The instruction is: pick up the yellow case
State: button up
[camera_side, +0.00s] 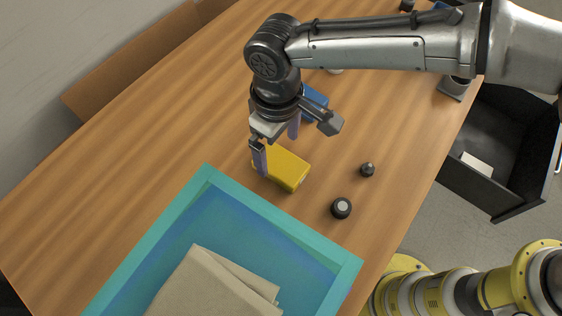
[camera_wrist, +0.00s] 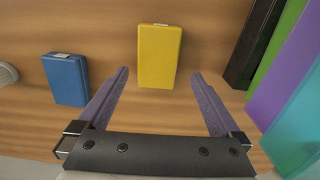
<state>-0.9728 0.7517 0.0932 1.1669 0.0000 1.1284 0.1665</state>
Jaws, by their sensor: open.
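The yellow case (camera_side: 285,168) lies on the wooden table, just beyond the teal tray's far corner. In the wrist view the yellow case (camera_wrist: 159,57) is ahead of and between the fingers, with its near end close to the level of the fingertips. My gripper (camera_side: 277,145) is open and empty, pointing down over the case. One purple finger appears beside the case's left end in the side view. In the wrist view my gripper (camera_wrist: 160,75) shows both fingers spread wider than the case. I cannot tell the exact height of the fingertips above the table.
A blue case (camera_wrist: 66,80) lies left of the yellow one; it is partly hidden behind my gripper in the side view (camera_side: 314,101). The teal tray (camera_side: 190,190) holds a beige cloth (camera_side: 213,285). Two small dark round parts (camera_side: 341,208) (camera_side: 367,170) stand to the right.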

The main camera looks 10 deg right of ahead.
aim_at(281, 163)
jog(key=f, duration=0.5)
jog(key=shift+d, duration=0.3)
jog(key=shift+c, duration=0.2)
jog(key=c, duration=1.2)
jog(key=shift+c, duration=0.3)
jog(key=shift+r, duration=0.15)
